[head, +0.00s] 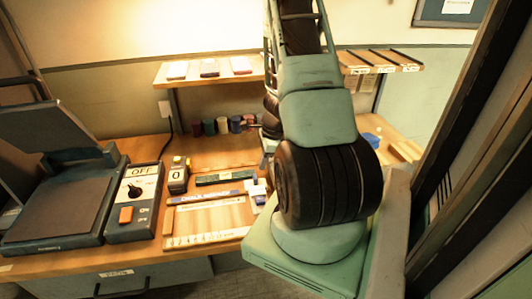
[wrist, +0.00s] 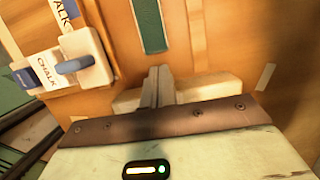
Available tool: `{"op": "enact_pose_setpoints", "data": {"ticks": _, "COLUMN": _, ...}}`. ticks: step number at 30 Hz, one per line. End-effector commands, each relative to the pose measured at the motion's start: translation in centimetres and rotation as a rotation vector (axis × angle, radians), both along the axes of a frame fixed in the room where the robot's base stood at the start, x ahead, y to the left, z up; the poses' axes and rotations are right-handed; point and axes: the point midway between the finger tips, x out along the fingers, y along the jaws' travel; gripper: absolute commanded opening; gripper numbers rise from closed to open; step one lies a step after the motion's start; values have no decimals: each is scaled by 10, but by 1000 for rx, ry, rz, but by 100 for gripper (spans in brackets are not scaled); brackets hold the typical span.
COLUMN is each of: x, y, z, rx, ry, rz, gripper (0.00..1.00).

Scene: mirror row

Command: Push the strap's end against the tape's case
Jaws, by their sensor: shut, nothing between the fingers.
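The tape (head: 178,176), with a yellow and black case and a "0" on its face, stands on the bench in the head view. The strap (head: 213,179) is a flat dark green strip lying to its right. Its left end looks close to the case, with a small gap. In the wrist view the strap (wrist: 151,24) comes in from the top edge and its near end is in sight. My gripper (wrist: 160,72) is shut and empty, its fingertips just short of that end and roughly in line with it.
A wooden board (head: 210,219) lies in front of the strap. A switch box marked OFF (head: 134,200) stands left of the tape. Several coloured items (head: 222,125) line the back.

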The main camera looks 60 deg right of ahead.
Motion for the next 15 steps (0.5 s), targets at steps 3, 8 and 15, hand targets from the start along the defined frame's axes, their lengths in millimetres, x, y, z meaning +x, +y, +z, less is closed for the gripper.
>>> {"op": "enact_pose_setpoints", "data": {"ticks": 3, "x": 2, "y": 2, "z": -15, "rx": 2, "ry": 0, "rz": -1, "gripper": 0}}
{"op": "enact_pose_setpoints", "data": {"ticks": 8, "x": 5, "y": 3, "z": -22, "rx": 0, "ry": 0, "rz": 1, "gripper": 0}}
{"op": "enact_pose_setpoints", "data": {"ticks": 15, "x": 5, "y": 3, "z": -23, "rx": -1, "ry": -1, "rz": 2, "gripper": 0}}
